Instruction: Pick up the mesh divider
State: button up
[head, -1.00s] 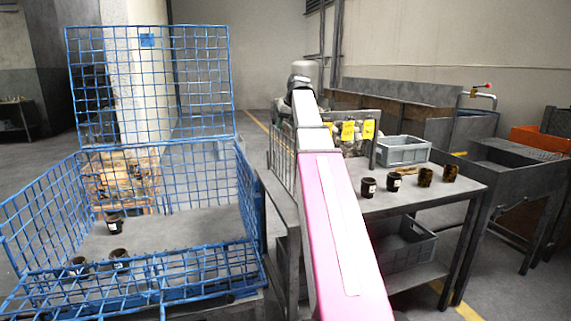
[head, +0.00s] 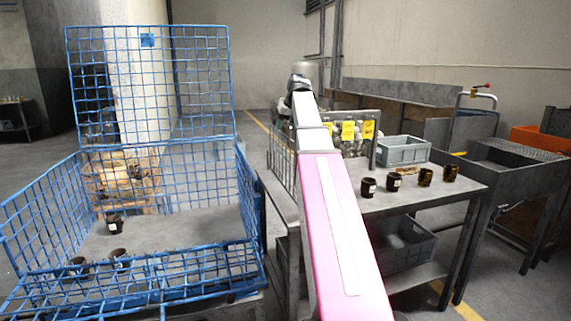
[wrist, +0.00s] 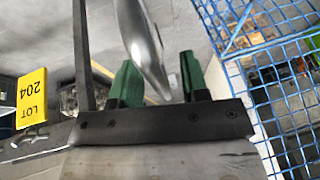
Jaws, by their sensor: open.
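A grey wire mesh panel (head: 283,150), which looks like the mesh divider, stands upright at the left end of the work table, left of my arm. Its right side is partly hidden by my arm. In the head view my gripper is hidden behind the arm. In the wrist view my gripper (wrist: 160,82) is open, with green fingers apart. A shiny grey rounded metal piece (wrist: 143,40) shows between the fingers; I cannot tell what it is or whether they touch it.
A blue wire cage (head: 250,195) with a tall upright blue panel (head: 150,85) stands left; its mesh is at the right in the wrist view (wrist: 285,100). The table (head: 425,192) holds several dark cups and a grey crate (head: 403,151). Yellow tags (head: 348,131) hang behind my arm.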

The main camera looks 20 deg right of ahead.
grip_shut()
notch_tip(320, 180, up, 31)
dwell(2.8)
